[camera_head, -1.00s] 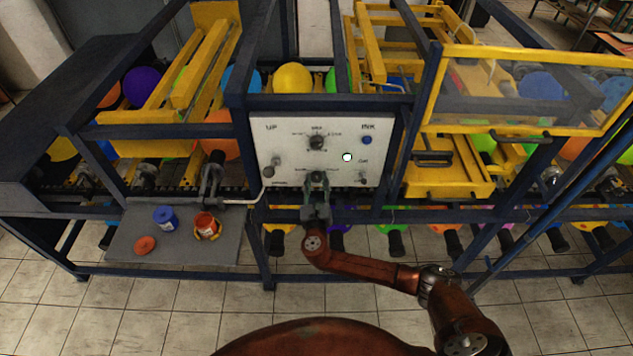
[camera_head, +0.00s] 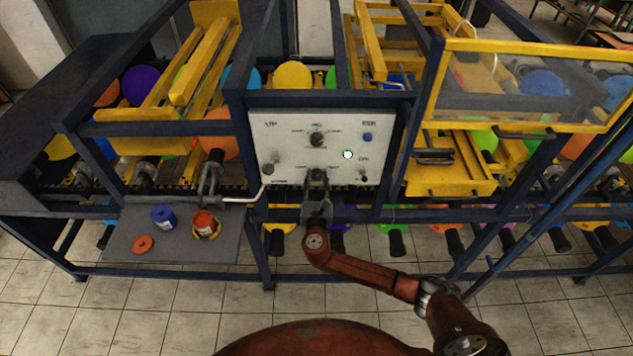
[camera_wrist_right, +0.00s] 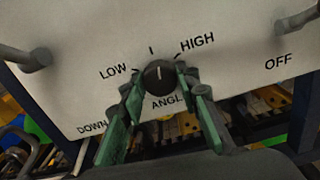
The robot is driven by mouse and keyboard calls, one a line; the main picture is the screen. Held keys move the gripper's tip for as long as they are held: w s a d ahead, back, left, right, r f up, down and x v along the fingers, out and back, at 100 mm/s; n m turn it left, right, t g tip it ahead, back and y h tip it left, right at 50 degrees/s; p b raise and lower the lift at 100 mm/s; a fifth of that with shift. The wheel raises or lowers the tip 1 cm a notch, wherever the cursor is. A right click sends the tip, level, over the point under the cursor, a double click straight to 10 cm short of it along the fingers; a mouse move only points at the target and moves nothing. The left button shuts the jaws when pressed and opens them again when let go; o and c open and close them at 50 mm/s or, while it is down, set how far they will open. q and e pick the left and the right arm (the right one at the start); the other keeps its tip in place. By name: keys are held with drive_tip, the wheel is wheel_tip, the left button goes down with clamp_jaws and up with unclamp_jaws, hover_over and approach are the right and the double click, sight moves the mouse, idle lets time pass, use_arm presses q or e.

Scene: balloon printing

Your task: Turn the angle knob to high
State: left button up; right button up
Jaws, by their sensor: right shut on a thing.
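The round black angle knob (camera_wrist_right: 159,74) sits on the white control panel (camera_head: 287,155), between the LOW and HIGH labels in the right wrist view. Its white pointer line stands nearly upright, toward the middle mark. My right gripper (camera_wrist_right: 160,84) has its green-padded fingers shut on the knob, one on each side. In the head view the right gripper (camera_head: 317,182) reaches the panel's lower middle from below and partly hides the knob. My left gripper is not in view.
Another black knob (camera_head: 317,139) is higher on the panel, with a blue button (camera_head: 367,137) to its right. A lever (camera_wrist_right: 27,58) sticks out left of the angle knob. A side shelf (camera_head: 190,250) holds a blue jar (camera_head: 163,217) and a red one (camera_head: 205,225).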

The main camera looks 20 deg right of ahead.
drive_tip(key=m+b, duration=0.3)
drive_tip(key=m, duration=0.2)
drive_tip(key=shift+f, duration=0.2)
drive_tip(key=shift+r+m+b, duration=0.1)
drive_tip(key=shift+m+b, duration=1.05)
drive_tip(key=shift+m, duration=0.65)
drive_tip(key=o, duration=1.2)
drive_tip(key=shift+r, duration=0.1)
drive_tip(key=shift+c, duration=0.2)
drive_tip(key=shift+s, duration=0.1)
drive_tip(key=v, duration=1.2)
